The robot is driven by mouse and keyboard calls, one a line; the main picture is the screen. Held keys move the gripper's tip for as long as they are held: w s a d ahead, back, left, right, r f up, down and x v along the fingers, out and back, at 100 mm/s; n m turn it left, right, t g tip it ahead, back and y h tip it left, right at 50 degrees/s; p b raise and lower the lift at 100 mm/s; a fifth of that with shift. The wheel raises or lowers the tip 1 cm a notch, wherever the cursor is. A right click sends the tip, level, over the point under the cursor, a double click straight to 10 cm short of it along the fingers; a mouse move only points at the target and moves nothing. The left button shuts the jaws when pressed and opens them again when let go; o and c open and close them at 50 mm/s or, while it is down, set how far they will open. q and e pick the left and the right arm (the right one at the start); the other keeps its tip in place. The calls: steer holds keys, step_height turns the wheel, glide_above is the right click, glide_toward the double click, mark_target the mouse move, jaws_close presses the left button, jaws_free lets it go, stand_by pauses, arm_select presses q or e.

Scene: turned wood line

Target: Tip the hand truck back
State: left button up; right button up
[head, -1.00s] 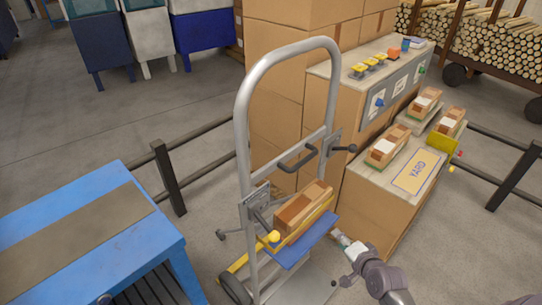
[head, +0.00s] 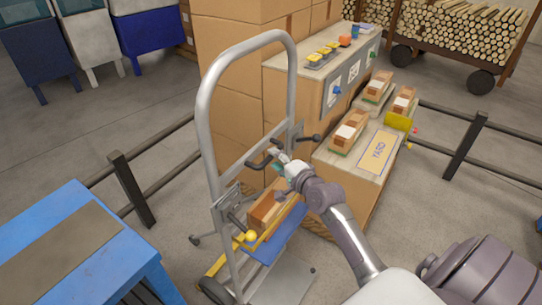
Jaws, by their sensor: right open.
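The hand truck (head: 203,130) stands upright in the middle of the head view, with a grey tube frame, a wheel at its lower left and a flat toe plate (head: 284,287). A dark handle (head: 257,163) sits on its crossbar. A blue shelf (head: 278,243) with a yellow edge on the truck bears an open wooden box (head: 268,211). My right gripper (head: 278,157) is open at the right part of the dark handle; I cannot tell whether it touches it. My right forearm hides part of the box's surroundings. My left gripper is not in view.
A blue table (head: 110,240) stands at the left. Dark rails (head: 131,188) run behind. A log cart (head: 460,40) stands at the far right.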

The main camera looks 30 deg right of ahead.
steer(key=shift+w+f, duration=0.15)
steer(key=shift+w, duration=0.6)
steer(key=shift+w+f, duration=0.1)
steer(key=shift+w, duration=0.65)
jaws_close()
